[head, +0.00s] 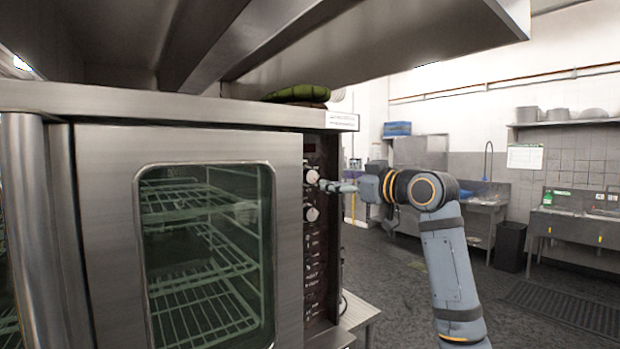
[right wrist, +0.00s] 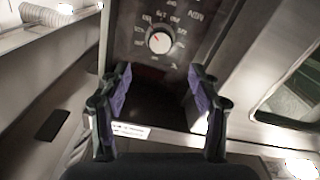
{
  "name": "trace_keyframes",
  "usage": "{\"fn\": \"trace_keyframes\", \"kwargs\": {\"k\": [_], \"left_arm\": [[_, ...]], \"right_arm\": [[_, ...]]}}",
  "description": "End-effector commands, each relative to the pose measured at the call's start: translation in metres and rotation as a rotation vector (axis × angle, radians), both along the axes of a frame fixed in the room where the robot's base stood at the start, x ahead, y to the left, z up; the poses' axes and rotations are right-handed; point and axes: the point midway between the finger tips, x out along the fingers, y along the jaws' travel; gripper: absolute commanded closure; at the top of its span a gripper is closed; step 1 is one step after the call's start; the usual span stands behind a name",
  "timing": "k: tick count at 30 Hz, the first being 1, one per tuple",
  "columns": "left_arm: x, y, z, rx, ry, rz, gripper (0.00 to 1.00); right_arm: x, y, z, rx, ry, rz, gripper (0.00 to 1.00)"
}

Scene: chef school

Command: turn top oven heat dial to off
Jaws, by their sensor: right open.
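The top heat dial (head: 311,176) is a round pale knob on the dark control panel (head: 316,262) at the right of the oven front. A second, similar dial (head: 311,214) sits below it. My right gripper (head: 328,186) is level with the top dial, just to its right in the head view. In the right wrist view the open right gripper (right wrist: 161,80) has nothing between its fingers. A white dial (right wrist: 159,40) with a red mark shows beyond the fingertips, not gripped; it appears to be the top one. The mark's setting is too small to read. My left gripper is out of view.
The steel oven (head: 90,170) has a shut glass door (head: 208,250) with wire racks behind it. A steel hood (head: 390,45) hangs above. A green item (head: 297,93) lies on the oven top. Open floor (head: 420,265) and sinks lie to the right.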

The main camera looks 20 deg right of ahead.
Motion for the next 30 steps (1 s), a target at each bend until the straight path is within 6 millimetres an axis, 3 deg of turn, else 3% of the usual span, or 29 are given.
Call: {"fn": "trace_keyframes", "kwargs": {"k": [9,15,26,30], "left_arm": [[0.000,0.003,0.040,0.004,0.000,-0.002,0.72],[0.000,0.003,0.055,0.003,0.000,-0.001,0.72],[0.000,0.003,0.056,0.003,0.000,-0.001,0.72],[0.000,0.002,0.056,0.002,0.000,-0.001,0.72]], "right_arm": [[0.058,0.022,0.006,0.006,0.005,0.002,0.38],[0.087,0.032,0.003,0.004,0.004,0.000,0.38],[0.096,0.035,-0.001,0.002,0.001,-0.001,0.38],[0.096,0.035,-0.001,0.002,0.001,-0.001,0.54]]}}
